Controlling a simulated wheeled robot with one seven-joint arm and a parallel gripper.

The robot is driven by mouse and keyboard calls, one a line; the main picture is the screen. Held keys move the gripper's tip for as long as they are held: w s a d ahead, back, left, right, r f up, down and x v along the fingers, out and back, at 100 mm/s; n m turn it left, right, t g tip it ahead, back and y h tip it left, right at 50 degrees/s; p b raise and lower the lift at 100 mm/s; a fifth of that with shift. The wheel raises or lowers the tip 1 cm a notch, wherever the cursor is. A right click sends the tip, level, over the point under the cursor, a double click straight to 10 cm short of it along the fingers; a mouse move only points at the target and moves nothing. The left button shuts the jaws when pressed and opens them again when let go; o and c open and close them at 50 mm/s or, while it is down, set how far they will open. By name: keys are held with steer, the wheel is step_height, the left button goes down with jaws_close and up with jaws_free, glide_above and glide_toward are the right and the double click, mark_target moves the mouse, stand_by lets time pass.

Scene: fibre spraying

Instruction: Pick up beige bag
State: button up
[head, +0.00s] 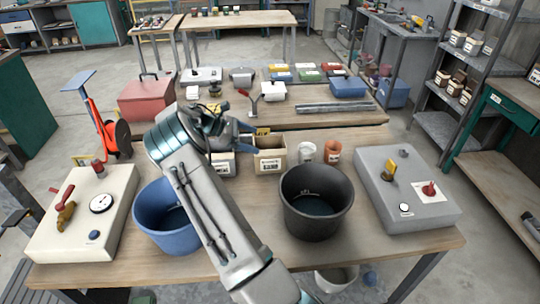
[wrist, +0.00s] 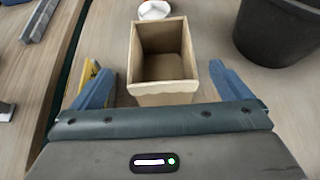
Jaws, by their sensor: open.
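The beige bag (head: 270,157) stands upright on the front table, open at the top, with a label on its front. In the wrist view the bag (wrist: 165,92) is ahead of my gripper, and its inside looks empty. My gripper (wrist: 163,82) is open, with one blue finger on each side of the bag's near end. Gaps show between the fingers and the bag walls. In the head view my gripper (head: 246,141) is just left of the bag, and my arm hides part of it.
A black bucket (head: 316,203) stands close in front of the bag, to the right. A white cup (head: 306,152) and an orange cup (head: 333,152) stand right of it. A blue bucket (head: 163,218) and a labelled white box (head: 222,164) are to the left.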

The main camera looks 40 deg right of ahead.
mark_target(269, 142)
steer(key=shift+x, duration=0.85)
steer(key=s+d+p, duration=0.1)
steer(key=d, duration=0.1)
steer(key=s+d+f+p, duration=0.1)
steer(key=d, duration=0.1)
steer(key=shift+s+f+p, duration=0.1)
steer(key=shift+s+p, duration=0.25)
steer(key=shift+p, duration=0.05)
steer(key=shift+d+f, duration=0.15)
steer(key=shift+f, duration=0.15)
steer(key=shift+s, duration=0.1)
steer(key=shift+c, duration=0.4)
steer(key=c, duration=1.8)
steer(key=shift+o, duration=0.2)
steer(key=shift+r, duration=0.25)
